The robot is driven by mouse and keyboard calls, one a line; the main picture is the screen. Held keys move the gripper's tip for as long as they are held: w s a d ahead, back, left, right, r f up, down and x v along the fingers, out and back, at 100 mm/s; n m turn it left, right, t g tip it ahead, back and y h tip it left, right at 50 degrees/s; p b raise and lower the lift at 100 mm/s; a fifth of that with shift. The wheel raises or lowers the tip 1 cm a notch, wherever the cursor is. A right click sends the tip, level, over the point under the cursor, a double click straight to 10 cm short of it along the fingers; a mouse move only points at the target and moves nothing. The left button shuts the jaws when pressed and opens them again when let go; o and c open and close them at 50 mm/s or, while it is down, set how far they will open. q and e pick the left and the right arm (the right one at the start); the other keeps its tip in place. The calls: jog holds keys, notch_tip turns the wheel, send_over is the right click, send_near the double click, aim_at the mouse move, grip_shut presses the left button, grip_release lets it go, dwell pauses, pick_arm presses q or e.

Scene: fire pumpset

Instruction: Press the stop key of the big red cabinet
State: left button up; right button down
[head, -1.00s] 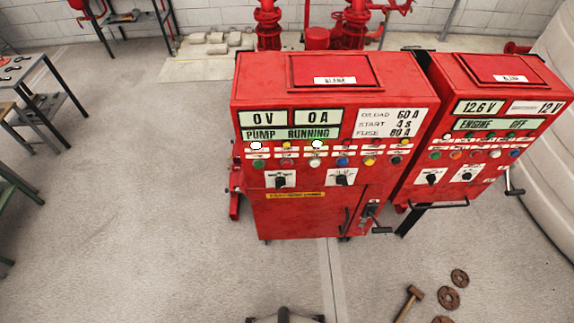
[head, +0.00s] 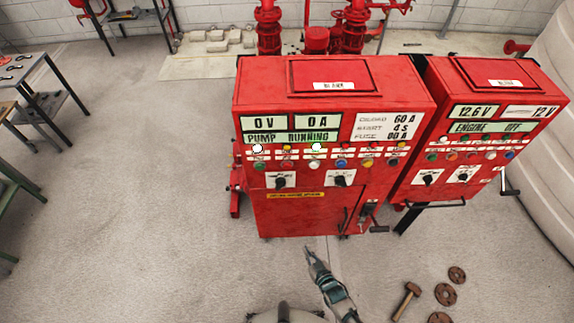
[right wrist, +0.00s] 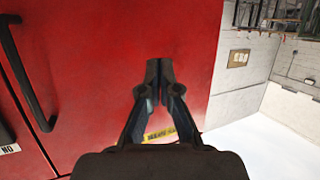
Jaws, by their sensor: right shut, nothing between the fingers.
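The big red cabinet (head: 300,213) stands in the middle of the head view. Its sloped front panel has a row of round coloured keys, among them a green key (head: 258,166), a red key (head: 287,166) and a white key (head: 315,163). The small labels above the keys are not readable. My right gripper (head: 309,251) is shut and empty, below the key row and in front of the cabinet's lower edge in the picture. In the right wrist view the shut fingertips (right wrist: 159,72) are in front of a red cabinet face (right wrist: 100,50); contact cannot be told. My left gripper is not in view.
Two black rotary switches (head: 281,181) sit below the keys. A smaller red cabinet (head: 480,125) stands close on the right. A hammer (head: 407,298) and several rusty discs (head: 457,275) lie on the floor at lower right. The floor left of the cabinet is clear.

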jog(key=w+a+r+n+t+y+p, duration=0.1)
jog(key=w+a+r+t+y, duration=0.15)
jog(key=r, duration=0.75)
jog(key=w+a+r+t+y, duration=0.1)
jog(key=a+r+t, duration=0.15)
jog(key=r, duration=0.85)
jog(key=t+y+p, duration=0.1)
jog(key=t+y, duration=0.2)
jog(key=y, duration=0.1)
send_near(287, 166)
jog(key=s+a+r, duration=0.4)
jog(key=s+r, duration=0.1)
jog(key=s, duration=0.1)
jog(key=shift+w+d+f, duration=0.1)
jog(key=shift+f, duration=0.05)
jog(key=w+b, duration=0.2)
jog(key=w, duration=0.7)
jog(key=shift+w, duration=0.3)
